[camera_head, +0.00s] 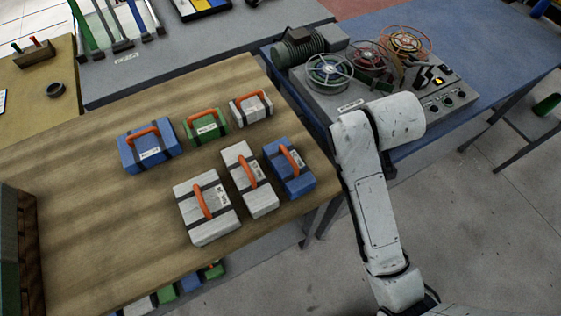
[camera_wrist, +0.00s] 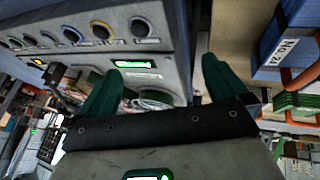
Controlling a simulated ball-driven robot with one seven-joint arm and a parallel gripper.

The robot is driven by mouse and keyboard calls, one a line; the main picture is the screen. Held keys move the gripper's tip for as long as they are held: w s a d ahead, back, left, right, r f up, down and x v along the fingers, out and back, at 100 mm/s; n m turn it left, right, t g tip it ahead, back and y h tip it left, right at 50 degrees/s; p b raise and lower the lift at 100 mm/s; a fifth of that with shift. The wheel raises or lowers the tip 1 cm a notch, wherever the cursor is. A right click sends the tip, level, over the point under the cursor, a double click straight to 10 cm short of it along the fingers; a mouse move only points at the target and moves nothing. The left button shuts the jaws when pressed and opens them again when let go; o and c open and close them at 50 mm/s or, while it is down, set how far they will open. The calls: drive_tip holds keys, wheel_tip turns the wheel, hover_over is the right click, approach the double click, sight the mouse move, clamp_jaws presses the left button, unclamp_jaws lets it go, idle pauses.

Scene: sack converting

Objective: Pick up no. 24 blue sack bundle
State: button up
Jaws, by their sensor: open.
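A blue sack bundle (camera_wrist: 285,45) with a white label that seems to read No. 24 is at the upper right of the wrist view, partly cut off. In the head view, one blue bundle (camera_head: 290,168) with an orange handle stands at the table's right edge. Another blue bundle (camera_head: 150,150) stands at the back left of the group. I cannot tell which of them is no. 24; their labels are too small to read there. My gripper (camera_wrist: 160,72) is open, its dark green fingers apart with nothing held, in front of a grey control panel. The bundle is right of the fingers.
A green bundle (camera_head: 206,125), a small white one (camera_head: 251,108) and two larger white ones (camera_head: 207,208) (camera_head: 250,180) stand close around the blue ones on the wooden table (camera_head: 80,200). A blue bench (camera_head: 470,50) with a handwheel machine (camera_head: 330,75) is behind right.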

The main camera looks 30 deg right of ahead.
drive_tip(key=w+r, duration=0.4)
drive_tip(key=g+y+p, duration=0.2)
drive_tip(key=g+y, duration=0.2)
drive_tip(key=g, duration=0.1)
hover_over(288, 163)
drive_tip(key=shift+n, duration=0.3)
drive_tip(key=f, duration=0.6)
drive_tip(key=shift+s+f, duration=0.25)
drive_tip(key=shift+f, duration=0.1)
drive_tip(key=shift+w+f+p, duration=0.15)
drive_tip(key=shift+f+p, duration=0.1)
drive_tip(key=shift+f, duration=1.25)
drive_tip(key=shift+w+f+p, duration=0.1)
drive_tip(key=shift+f+p, duration=0.1)
drive_tip(key=shift+f, duration=1.25)
drive_tip(key=shift+c, duration=0.2)
drive_tip(key=c, duration=1)
drive_tip(key=shift+o, duration=0.2)
drive_tip(key=shift+r, duration=0.1)
